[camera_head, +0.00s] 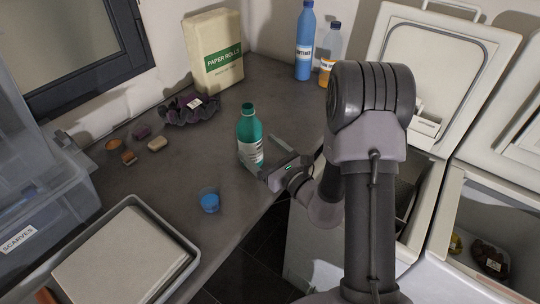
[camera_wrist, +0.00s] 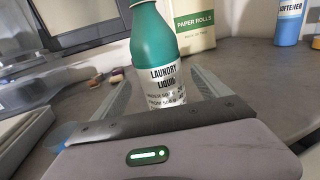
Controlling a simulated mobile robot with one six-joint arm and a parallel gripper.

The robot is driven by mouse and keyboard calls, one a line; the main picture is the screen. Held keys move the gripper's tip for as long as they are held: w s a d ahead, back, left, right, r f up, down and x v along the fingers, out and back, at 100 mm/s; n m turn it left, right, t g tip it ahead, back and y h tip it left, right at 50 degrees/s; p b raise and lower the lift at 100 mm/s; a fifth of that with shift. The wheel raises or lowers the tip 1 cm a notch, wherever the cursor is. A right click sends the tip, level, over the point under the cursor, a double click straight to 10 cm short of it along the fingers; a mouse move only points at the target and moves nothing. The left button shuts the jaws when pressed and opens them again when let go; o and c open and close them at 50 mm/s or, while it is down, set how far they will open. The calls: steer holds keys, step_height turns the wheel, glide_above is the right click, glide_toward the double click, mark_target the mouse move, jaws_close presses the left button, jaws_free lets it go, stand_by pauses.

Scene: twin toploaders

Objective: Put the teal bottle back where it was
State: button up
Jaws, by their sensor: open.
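The teal bottle (camera_head: 250,137), with a white "laundry liquid" label, stands upright on the dark grey counter (camera_head: 182,172). The lowest part of the bottle is hidden behind my gripper's body in the wrist view.
A small blue cup (camera_head: 209,200) stands near the counter's front edge. A grey tray (camera_head: 187,246) is at front left. Two open toploaders (camera_head: 458,212) are right.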

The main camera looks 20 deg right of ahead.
steer(key=v, duration=0.6)
steer(key=shift+d, duration=0.1)
steer(key=shift+s+r, duration=0.1)
steer(key=shift+s, duration=0.2)
steer(key=s+a+r+n+g+y, duration=0.2)
steer(key=a+r+n+g+y, duration=0.1)
steer(key=a+r+n+y, duration=0.4)
steer(key=s+a+r+n+g, duration=0.4)
steer(key=s+a+n+g, duration=0.65)
steer(key=s+a, duration=0.2)
steer(key=s+d+f+n+g+h, duration=0.2)
steer(key=s+d+n+h, duration=0.2)
steer(key=s+n+h, duration=0.4)
steer(key=d+r+n+t+h, duration=0.2)
steer(key=d+r+t+h, duration=0.1)
steer(key=d, duration=0.4)
steer(key=shift+d+r+t, duration=0.25)
steer(key=shift+r+t, duration=0.5)
